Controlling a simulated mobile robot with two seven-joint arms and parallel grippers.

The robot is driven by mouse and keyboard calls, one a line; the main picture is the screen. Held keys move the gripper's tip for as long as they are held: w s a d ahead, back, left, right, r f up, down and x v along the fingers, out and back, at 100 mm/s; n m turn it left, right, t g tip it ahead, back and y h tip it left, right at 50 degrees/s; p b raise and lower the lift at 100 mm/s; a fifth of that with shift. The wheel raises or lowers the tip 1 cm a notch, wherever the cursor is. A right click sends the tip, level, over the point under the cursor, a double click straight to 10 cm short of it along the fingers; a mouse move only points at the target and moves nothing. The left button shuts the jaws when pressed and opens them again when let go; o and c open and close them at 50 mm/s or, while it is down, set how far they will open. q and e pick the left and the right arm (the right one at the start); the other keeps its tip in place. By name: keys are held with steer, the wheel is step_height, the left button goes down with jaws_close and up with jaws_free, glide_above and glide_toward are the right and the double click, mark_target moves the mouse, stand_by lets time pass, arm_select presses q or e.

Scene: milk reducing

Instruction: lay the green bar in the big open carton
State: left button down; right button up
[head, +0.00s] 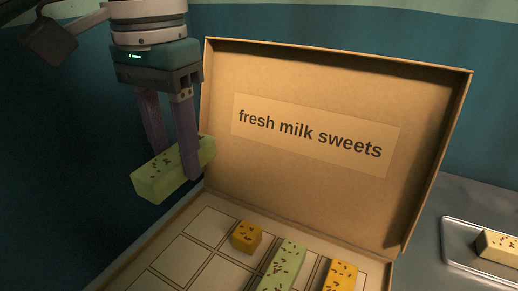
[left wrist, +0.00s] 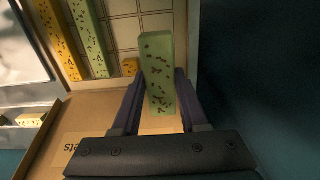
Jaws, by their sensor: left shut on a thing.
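The green bar (head: 165,176), pale green with dark flecks, is held between the fingers of my left gripper (head: 172,168), above the left edge of the carton. The held bar also shows in the left wrist view (left wrist: 158,72) between both fingers (left wrist: 160,100). The big open carton (head: 215,130) is brown cardboard, its lid standing up at the back with a label reading "fresh milk sweets". Its floor is marked with a grid of cells. Inside lie a small orange cube (head: 246,237), another green bar (head: 283,266) and an orange bar (head: 341,275). My right gripper is not in view.
A metal tray (head: 452,246) with a cream-coloured flecked bar (head: 497,246) stands on the grey surface to the right of the carton. The grid cells at the carton's left are empty. The upright lid stands close behind my left gripper.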

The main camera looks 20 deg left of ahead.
arm_select(q)
steer(key=b, duration=0.1)
glide_above(196, 241)
step_height(196, 241, down, 8)
steer(key=shift+d+f, duration=0.1)
steer(key=shift+f, duration=0.15)
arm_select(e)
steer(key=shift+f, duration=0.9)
arm_select(q)
steer(key=shift+f+b, duration=0.7)
steer(key=shift+f, duration=1.7)
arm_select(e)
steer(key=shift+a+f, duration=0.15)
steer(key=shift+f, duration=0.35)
arm_select(q)
steer(key=shift+f, duration=0.1)
steer(key=shift+c, duration=2.2)
jaws_free()
